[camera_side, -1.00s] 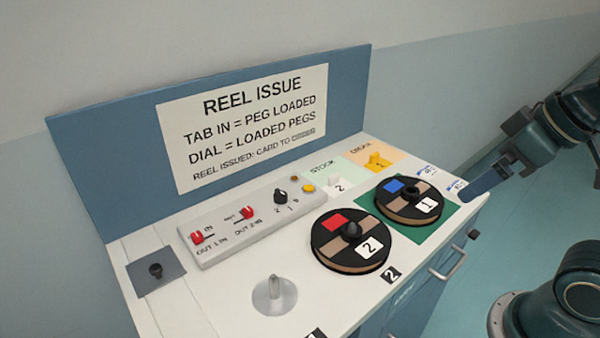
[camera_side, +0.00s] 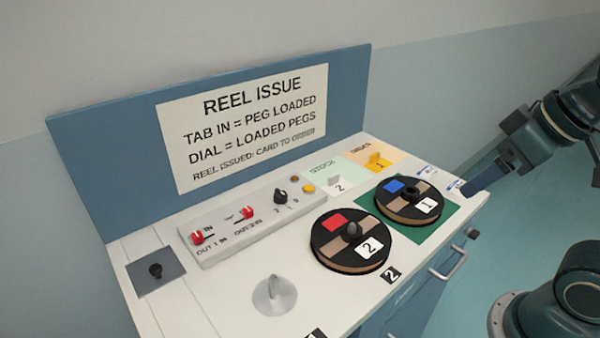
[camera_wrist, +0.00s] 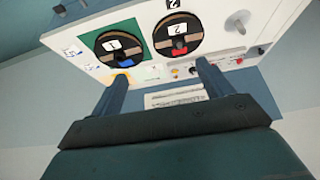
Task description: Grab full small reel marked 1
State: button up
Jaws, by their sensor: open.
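The reel marked 1 (camera_side: 408,203) is a black disc with a blue patch, tan bands and a dark centre knob. It lies on a green square (camera_side: 449,215) at the right end of the worktop. In the wrist view the reel marked 1 (camera_wrist: 121,46) shows at upper left, ahead of the fingers. My gripper (camera_side: 474,187) is at the right of the reel, apart from it. In the wrist view my gripper (camera_wrist: 164,70) has its two fingers wide apart, with nothing between them.
The reel marked 2 (camera_side: 350,240), with a red patch, sits left of reel 1. A bare grey peg (camera_side: 275,295) stands further left. A blue back panel (camera_side: 110,150) rises behind the worktop.

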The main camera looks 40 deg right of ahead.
jog(key=w+m, duration=0.1)
jog(key=m+g, duration=0.6)
jog(key=m, duration=1.1)
send_over(427, 204)
notch_tip(427, 204, down, 11)
jog(key=shift+w, duration=0.1)
jog(key=shift+f, duration=0.15)
jog(key=shift+f, duration=4.2)
jog(key=shift+a+f, duration=0.1)
jog(key=shift+f, duration=2.5)
jog(key=shift+c, duration=0.2)
